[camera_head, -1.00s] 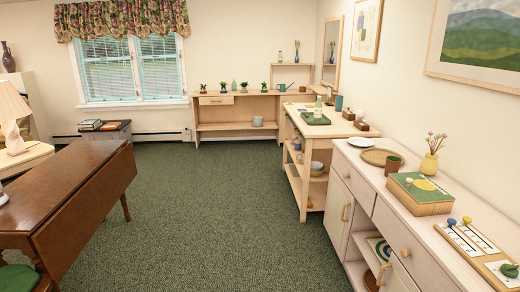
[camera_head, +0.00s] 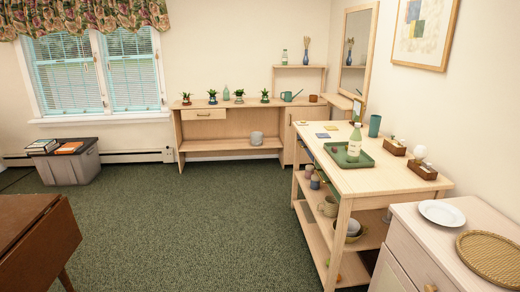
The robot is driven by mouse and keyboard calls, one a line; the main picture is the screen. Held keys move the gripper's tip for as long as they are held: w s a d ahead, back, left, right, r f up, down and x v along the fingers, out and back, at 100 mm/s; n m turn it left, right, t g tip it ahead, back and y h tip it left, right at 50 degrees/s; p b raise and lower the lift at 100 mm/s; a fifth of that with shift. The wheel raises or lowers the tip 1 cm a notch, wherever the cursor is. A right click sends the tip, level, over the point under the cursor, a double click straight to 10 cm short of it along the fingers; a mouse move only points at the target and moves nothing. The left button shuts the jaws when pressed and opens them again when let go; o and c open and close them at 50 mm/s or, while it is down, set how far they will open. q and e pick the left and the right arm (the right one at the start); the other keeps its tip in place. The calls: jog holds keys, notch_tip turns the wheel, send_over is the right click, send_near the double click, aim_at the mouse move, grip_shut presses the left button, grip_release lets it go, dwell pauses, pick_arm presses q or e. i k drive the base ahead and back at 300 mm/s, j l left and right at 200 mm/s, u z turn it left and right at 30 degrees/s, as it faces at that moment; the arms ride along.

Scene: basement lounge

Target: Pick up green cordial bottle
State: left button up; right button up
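A pale green bottle with a light label and green cap (camera_head: 355,143) stands upright on a green tray (camera_head: 338,154) on the wooden side table at right. A plain pale green bottle (camera_head: 226,93) stands on the far bench among potted plants. Another small bottle with a light label (camera_head: 284,58) stands on the raised shelf at the back. I cannot read the labels. Neither of my grippers shows in the head view.
The side table (camera_head: 385,180) also holds a teal cup (camera_head: 375,126) and small brown boxes. A white cabinet (camera_head: 400,250) is at near right with a white plate (camera_head: 441,212). A brown table (camera_head: 35,240) is at near left. Green carpet between is clear.

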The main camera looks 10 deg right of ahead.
aim_at(354, 146)
jog(key=i+z, duration=0.15)
jog(key=i, duration=0.35)
jog(key=i+z, duration=0.1)
jog(key=i, duration=0.4)
jog(key=i+j+z, duration=0.15)
jog(key=i, duration=0.35)
jog(key=i+j+z, duration=0.1)
jog(key=i, duration=0.4)
jog(key=i+j+z, duration=0.15)
jog(key=i, duration=0.3)
